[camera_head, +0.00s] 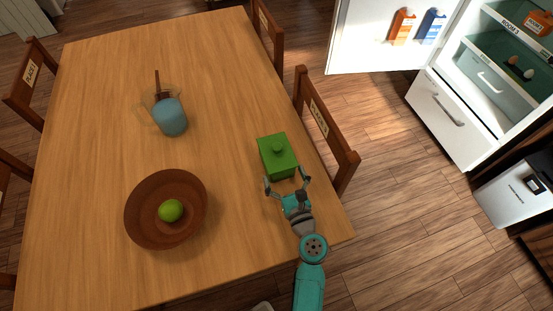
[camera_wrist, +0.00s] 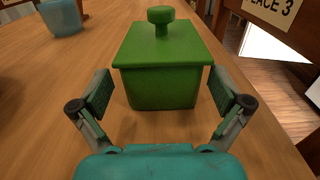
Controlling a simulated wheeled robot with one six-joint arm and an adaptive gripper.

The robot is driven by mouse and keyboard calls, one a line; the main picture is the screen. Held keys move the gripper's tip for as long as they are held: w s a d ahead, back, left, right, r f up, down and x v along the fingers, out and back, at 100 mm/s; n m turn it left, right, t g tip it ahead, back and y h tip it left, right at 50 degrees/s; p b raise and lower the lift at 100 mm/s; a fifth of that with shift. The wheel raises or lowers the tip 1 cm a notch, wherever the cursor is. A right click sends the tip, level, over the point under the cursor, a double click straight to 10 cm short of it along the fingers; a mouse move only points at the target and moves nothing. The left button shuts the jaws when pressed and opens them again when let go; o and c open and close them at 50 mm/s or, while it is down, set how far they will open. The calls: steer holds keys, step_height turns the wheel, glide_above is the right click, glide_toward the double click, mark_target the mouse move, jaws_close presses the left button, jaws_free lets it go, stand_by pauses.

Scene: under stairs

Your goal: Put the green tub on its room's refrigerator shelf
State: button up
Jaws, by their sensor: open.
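The green tub (camera_head: 277,157) is a square box with a lid and a round knob, upright on the wooden table near its right edge. It also shows in the wrist view (camera_wrist: 162,80), straight ahead. My gripper (camera_head: 287,184) is open and empty, just in front of the tub's near side. In the wrist view its two fingers (camera_wrist: 162,95) stand left and right of the tub's near face, apart from it. The refrigerator (camera_head: 490,75) stands open at the upper right, with a shelf (camera_head: 505,42) bearing a room label and a drawer below.
A brown bowl (camera_head: 140,222) with a green fruit (camera_head: 171,210) and a blue-filled pitcher (camera_head: 170,117) stand on the table (camera_head: 225,75). A chair (camera_head: 327,130) is close beside the tub. Floor is clear between table and refrigerator.

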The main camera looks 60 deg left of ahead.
mark_target(280, 162)
steer(key=shift+x, duration=1.85)
steer(key=shift+r, duration=0.1)
steer(key=c, duration=1.4)
steer(key=shift+r, duration=0.1)
steer(key=shift+d+r, duration=0.1)
steer(key=shift+r, duration=4.75)
